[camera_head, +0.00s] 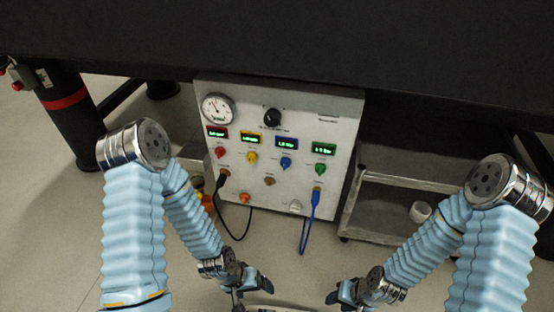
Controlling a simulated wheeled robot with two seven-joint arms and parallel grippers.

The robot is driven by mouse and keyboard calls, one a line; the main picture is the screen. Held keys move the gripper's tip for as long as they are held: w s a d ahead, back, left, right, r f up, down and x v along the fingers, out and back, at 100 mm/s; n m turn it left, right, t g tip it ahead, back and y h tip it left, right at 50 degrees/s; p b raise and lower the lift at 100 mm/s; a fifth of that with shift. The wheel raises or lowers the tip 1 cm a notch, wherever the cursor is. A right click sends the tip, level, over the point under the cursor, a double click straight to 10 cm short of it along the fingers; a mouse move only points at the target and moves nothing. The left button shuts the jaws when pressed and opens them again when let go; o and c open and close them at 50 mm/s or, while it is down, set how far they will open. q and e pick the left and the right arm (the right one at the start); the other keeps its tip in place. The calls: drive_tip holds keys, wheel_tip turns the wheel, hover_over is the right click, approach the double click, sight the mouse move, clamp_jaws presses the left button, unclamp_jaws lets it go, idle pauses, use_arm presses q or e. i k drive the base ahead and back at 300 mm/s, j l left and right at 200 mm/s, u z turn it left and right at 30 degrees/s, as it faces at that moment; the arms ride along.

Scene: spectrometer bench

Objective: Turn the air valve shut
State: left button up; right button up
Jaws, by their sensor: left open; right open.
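A white control panel (345,120) stands under the dark bench. It carries a round gauge (217,108), a black knob (272,118), and a row of small lit displays. Under the displays sit a red knob (220,152), a yellow knob (252,157), a blue knob (286,162) and a green knob (320,169). The labels are too small to read, so I cannot tell which one is the air valve. My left gripper (252,290) and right gripper (343,298) are open, low in front of the panel and apart from it.
A dark bench top (300,40) overhangs the panel. A black cable (236,238) and a blue cable (303,238) hang from the panel's lower part. A grey cart (385,181) with a white cup (420,211) stands at right. A dark bench leg (72,125) stands at left.

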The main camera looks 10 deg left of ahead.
sight(245, 197)
drive_tip(key=k, duration=0.95)
